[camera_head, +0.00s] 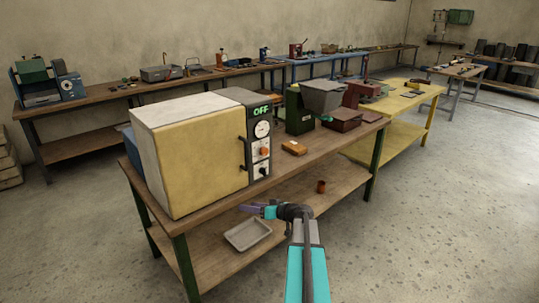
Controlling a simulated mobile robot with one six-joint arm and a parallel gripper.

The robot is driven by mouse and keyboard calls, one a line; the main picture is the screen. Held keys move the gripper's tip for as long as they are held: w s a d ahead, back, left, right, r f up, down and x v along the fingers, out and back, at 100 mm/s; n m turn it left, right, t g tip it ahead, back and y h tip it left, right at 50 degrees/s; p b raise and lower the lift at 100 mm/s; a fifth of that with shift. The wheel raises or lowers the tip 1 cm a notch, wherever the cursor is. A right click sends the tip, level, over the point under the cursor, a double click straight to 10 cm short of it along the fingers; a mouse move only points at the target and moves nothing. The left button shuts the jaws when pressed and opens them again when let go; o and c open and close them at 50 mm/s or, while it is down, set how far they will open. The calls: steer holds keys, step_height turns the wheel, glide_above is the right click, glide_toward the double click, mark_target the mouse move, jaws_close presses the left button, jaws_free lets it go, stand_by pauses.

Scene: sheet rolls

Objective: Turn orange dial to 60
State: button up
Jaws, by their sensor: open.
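The orange dial (264,152) is a small round knob on the dark front panel of a box-shaped oven (191,160) with a yellow door and white top. Its setting is too small to read. Above it are a white round gauge (262,129) and a green display (262,112) reading OFF. Below it is a dark knob (263,171). My gripper (248,209), with purple fingers, is open and empty. In the picture it is below the dial and apart from it, in front of the bench's front edge.
The oven stands on a wooden bench (327,146) with green legs. An orange-brown block (294,148) lies right of the panel. The door handle (243,153) sticks out left of the dials. A grey tray (247,236) and a brown cup (321,187) are on the lower shelf.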

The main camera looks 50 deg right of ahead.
mark_target(266, 153)
steer(key=s+d+r+t+h, duration=0.2)
steer(key=s+d+r, duration=0.1)
steer(key=d+r, duration=0.4)
steer(key=s+d+r+t+h+p, duration=0.1)
steer(key=s+d+r+h, duration=0.1)
steer(key=d+r, duration=0.6)
steer(key=shift+s+d+t, duration=0.4)
steer(key=shift+s+d, duration=0.45)
steer(key=shift+s, duration=0.05)
steer(key=shift+w+r, duration=0.1)
steer(key=w+p, duration=0.1)
steer(key=w, duration=0.3)
steer(key=w+p, duration=0.2)
steer(key=w, duration=0.1)
steer(key=w+d+p, duration=0.1)
steer(key=w, duration=0.3)
steer(key=shift+w+p, duration=0.65)
steer(key=shift+w, duration=0.7)
steer(key=shift+m, duration=0.3)
steer(key=c, duration=1)
